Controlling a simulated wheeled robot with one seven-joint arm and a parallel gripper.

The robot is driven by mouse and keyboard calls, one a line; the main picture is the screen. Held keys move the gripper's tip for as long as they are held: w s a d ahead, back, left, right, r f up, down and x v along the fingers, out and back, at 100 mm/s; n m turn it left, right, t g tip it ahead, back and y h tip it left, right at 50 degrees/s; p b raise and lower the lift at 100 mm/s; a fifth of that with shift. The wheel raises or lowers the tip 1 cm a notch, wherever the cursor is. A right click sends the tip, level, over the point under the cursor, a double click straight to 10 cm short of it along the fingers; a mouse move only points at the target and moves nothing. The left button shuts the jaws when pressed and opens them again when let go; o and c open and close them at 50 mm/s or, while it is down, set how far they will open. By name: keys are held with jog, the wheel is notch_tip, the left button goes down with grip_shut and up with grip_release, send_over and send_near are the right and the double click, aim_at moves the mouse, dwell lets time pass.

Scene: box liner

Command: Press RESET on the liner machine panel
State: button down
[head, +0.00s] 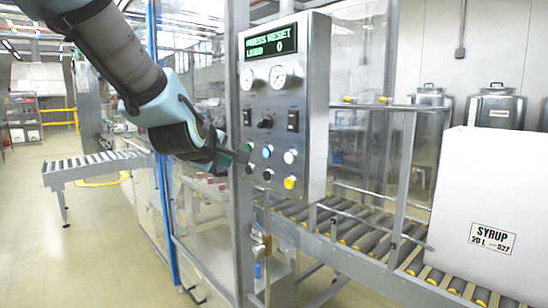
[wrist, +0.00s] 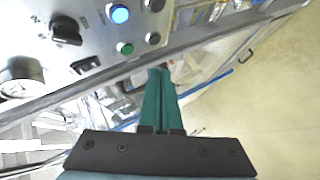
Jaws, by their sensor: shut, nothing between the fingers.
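The liner machine panel (head: 313,110) is a grey metal box with a green-lettered display (head: 268,41) reading "PRESS RESET" and "LINED 0". Its lower part has a lit blue button (head: 267,151), a white button (head: 290,156), a yellow button (head: 290,182), a green button (head: 248,147) and black buttons. No RESET label is legible. The wrist view shows the blue button (wrist: 119,13) and green button (wrist: 125,48) near the panel edge. My gripper (head: 241,156) is shut and empty, its tips at the panel's lower left. In the wrist view its teal fingers (wrist: 158,72) end just off the panel edge; contact is unclear.
A metal post (head: 240,210) and clear guard panels stand beside and below the panel. A roller conveyor (head: 375,248) runs right, carrying a white box (head: 490,190) labelled SYRUP. Another conveyor (head: 95,168) stands at left. The floor at left is open.

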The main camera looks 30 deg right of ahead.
aim_at(267, 153)
jog(key=shift+s+d+r, duration=0.1)
jog(key=shift+d, duration=0.05)
jog(key=w+d+p, duration=0.1)
jog(key=d+p, duration=0.4)
jog(key=d, duration=0.3)
jog(key=shift+w+d+p, duration=0.3)
jog(key=shift+w, duration=0.05)
jog(key=shift+d, duration=0.1)
dwell(2.0)
jog(key=shift+w+d, duration=0.1)
jog(key=shift+d, duration=0.25)
